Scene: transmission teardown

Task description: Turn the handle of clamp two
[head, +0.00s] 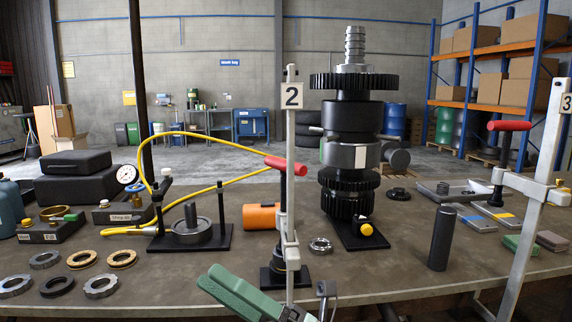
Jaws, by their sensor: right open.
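Clamp two (291,215) stands upright near the front edge of the workbench, marked by a white plate with a black 2 (291,96). Its red handle (286,165) is a short bar across the top of a dark spindle, sloping slightly down to the right. My right gripper (211,277), with long green fingers, is at the bottom centre, left of the clamp's post and well below the handle. It points up and left, is open with nothing seen between its fingers, and is apart from the handle. My left gripper is not in view.
A tall dark gear stack (352,122) stands right of the clamp. A grey cylinder (441,238) and clamp three (530,205) with its red handle are farther right. A yellow hose (208,146) arches behind the handle. Several rings lie on the workbench (190,275) at left.

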